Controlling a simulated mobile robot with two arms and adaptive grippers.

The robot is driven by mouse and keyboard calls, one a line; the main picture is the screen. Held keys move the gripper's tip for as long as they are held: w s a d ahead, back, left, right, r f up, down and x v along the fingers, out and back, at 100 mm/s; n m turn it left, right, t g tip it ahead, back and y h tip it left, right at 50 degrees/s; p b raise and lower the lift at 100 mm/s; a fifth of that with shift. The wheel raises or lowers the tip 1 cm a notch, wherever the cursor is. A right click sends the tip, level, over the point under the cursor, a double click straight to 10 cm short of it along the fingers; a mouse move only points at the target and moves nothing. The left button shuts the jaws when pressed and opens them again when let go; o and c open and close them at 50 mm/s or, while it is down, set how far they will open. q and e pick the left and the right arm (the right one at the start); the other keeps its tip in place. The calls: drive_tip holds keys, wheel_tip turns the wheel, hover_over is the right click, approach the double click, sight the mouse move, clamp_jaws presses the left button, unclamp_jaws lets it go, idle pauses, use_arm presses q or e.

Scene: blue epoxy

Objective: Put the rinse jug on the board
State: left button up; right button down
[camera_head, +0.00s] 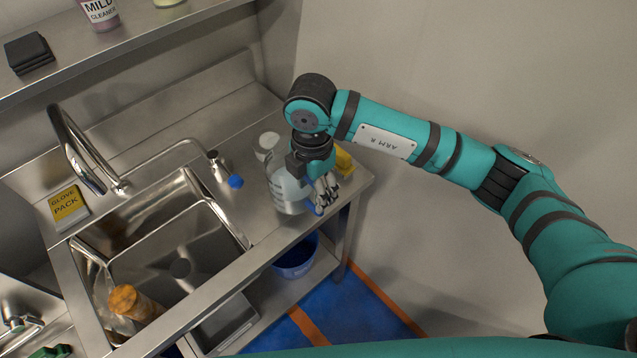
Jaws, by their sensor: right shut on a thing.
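The rinse jug (285,194) is a clear, pale vessel with measuring marks, at the right end of the steel worktop. It looks upright. I cannot tell whether its base touches the steel. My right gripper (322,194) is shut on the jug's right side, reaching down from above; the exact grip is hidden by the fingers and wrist. The bare steel surface (240,135) lies between the sink and the right edge; I cannot make out a separate board. My left gripper is out of view.
A yellow thing (343,161) is behind my gripper. A blue bucket (297,260) is below.

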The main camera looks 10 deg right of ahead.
use_arm(q)
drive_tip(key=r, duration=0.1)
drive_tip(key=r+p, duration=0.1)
drive_tip(key=p, duration=0.1)
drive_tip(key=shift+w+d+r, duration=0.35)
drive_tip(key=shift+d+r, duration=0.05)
use_arm(e)
drive_tip(key=f, duration=0.1)
drive_tip(key=w+f, duration=0.1)
drive_tip(key=d+f, duration=0.1)
drive_tip(key=shift+w+f, duration=0.3)
drive_tip(key=shift+w, duration=0.1)
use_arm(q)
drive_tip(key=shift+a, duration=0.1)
use_arm(e)
drive_tip(key=shift+a, duration=0.1)
drive_tip(key=shift+f, duration=0.15)
drive_tip(key=shift+c, duration=2.4)
unclamp_jaws()
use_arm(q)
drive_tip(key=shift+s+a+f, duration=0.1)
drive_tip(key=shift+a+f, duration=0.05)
use_arm(e)
drive_tip(key=shift+s, duration=0.1)
